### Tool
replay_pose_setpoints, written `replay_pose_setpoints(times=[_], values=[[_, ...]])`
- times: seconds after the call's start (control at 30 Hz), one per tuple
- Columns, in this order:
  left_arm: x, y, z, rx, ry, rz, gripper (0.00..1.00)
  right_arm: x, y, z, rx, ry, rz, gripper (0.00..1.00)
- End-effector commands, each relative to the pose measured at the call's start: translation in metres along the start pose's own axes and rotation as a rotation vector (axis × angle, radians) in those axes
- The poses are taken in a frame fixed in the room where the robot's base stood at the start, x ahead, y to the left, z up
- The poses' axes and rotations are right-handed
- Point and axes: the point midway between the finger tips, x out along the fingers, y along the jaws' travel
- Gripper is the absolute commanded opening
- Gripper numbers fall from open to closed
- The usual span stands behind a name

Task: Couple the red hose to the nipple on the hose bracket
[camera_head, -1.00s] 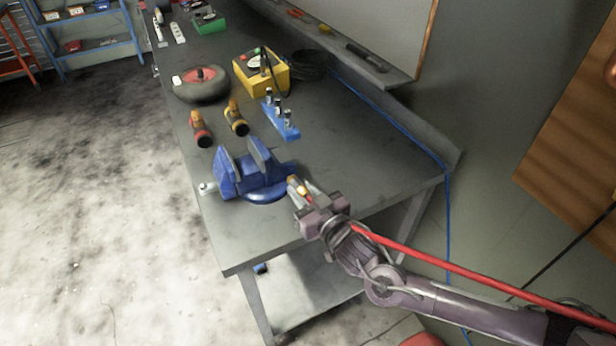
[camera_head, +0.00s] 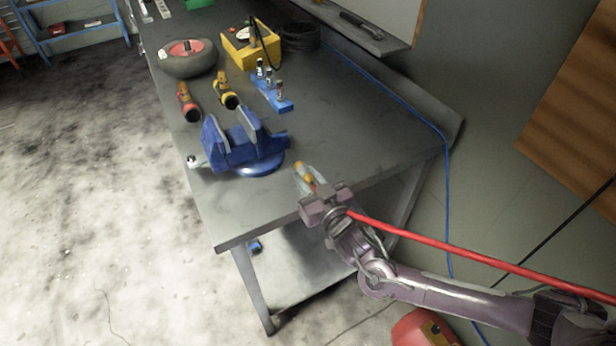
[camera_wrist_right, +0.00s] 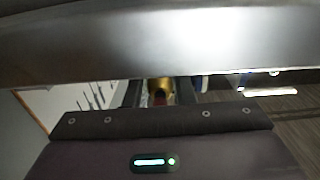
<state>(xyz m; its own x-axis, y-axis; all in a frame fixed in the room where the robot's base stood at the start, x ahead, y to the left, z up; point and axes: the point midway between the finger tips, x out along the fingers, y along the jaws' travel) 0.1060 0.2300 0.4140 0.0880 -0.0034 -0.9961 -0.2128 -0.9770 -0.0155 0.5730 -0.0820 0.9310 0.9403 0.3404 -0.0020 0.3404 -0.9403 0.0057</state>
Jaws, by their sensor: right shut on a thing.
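The red hose (camera_head: 450,255) runs from my right gripper (camera_head: 306,178) off to the right edge of the head view. My right gripper is shut on its brass-coloured end, which also shows between the fingers in the right wrist view (camera_wrist_right: 160,88). The gripper is over the bench's near right part, to the right of and nearer than the blue vise. The blue hose bracket (camera_head: 283,104) with several upright metal nipples lies on the bench beyond the vise, well apart from the hose end. My left gripper is not in view.
A red (camera_head: 187,102) and a yellow-banded tool (camera_head: 228,90), a wheel (camera_head: 187,60) and a yellow box (camera_head: 249,48) stand farther back. The bench right of the bracket is clear.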

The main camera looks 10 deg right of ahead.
Motion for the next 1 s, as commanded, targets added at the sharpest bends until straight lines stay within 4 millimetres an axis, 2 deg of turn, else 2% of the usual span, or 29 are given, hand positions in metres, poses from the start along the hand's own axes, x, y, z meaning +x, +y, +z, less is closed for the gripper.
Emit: replay_pose_setpoints(times=[0.1, 0.43, 0.47, 0.63, 0.9, 1.0], values=[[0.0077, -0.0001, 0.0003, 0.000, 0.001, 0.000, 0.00, 0.0003, 0.0000, 0.0092, 0.001, 0.001, 0.000, 0.00], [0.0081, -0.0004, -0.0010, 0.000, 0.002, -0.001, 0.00, 0.0003, -0.0004, 0.0104, 0.001, 0.002, -0.001, 0.00], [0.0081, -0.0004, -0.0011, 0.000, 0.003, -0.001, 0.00, 0.0003, -0.0004, 0.0105, 0.001, 0.002, -0.001, 0.24], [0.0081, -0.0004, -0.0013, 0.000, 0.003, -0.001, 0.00, 0.0003, -0.0004, 0.0105, 0.001, 0.001, -0.001, 0.46], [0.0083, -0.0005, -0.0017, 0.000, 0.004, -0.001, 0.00, -0.0003, -0.0004, 0.0112, 0.001, 0.000, -0.001, 0.48], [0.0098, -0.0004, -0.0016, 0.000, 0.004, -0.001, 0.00, -0.0065, -0.0005, 0.0127, 0.002, -0.002, -0.001, 0.48]])
